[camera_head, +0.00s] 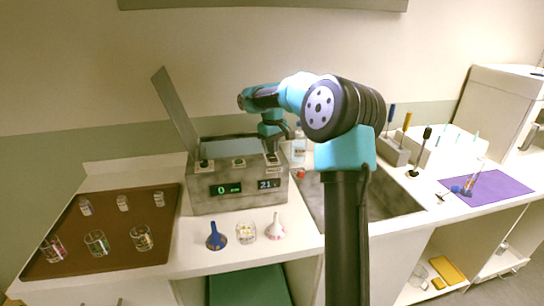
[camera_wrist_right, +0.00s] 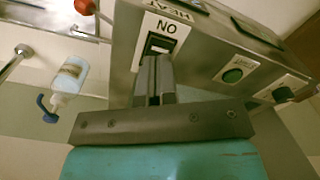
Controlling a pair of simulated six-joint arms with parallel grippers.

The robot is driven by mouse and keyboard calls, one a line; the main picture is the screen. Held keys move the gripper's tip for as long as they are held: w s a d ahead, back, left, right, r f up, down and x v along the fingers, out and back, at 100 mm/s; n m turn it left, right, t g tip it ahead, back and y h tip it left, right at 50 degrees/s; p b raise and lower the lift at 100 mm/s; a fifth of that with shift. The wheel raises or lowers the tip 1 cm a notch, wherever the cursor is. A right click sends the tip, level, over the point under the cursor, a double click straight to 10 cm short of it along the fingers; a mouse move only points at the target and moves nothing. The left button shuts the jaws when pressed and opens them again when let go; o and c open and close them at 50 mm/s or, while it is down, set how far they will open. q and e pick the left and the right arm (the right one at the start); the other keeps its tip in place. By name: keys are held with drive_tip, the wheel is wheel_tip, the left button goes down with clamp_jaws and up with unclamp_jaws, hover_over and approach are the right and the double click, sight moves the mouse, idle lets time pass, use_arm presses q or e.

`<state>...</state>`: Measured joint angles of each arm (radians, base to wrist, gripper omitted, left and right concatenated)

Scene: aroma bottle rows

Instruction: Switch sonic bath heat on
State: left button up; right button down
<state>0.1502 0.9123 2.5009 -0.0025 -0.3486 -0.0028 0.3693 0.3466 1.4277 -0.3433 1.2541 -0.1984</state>
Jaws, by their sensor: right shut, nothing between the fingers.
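The sonic bath (camera_head: 240,194) is a grey metal box with its lid raised at the left. Its front displays read 0 on the left and 21 on the right. My right gripper (camera_head: 271,152) is above the bath's right end. In the right wrist view, the shut, empty fingertips (camera_wrist_right: 154,72) are at the lower edge of the black heat switch (camera_wrist_right: 159,44); I cannot tell whether they touch it. The label beside it reads HEAT and ON, upside down. The fingers partly cover the switch, and its position is unclear. My left gripper is out of view.
A green button (camera_wrist_right: 233,75) and a dark knob (camera_wrist_right: 284,94) are on the same panel. A bottle (camera_head: 299,146) stands behind the bath, by the sink (camera_head: 385,202). Funnels (camera_head: 216,238) and a beaker (camera_head: 246,233) stand in front. A brown tray (camera_head: 70,255) holds several glasses at left.

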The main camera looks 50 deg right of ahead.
sight(272, 157)
drive_tip(key=shift+f, duration=1.15)
idle(0.8)
drive_tip(key=shift+r, duration=3.55)
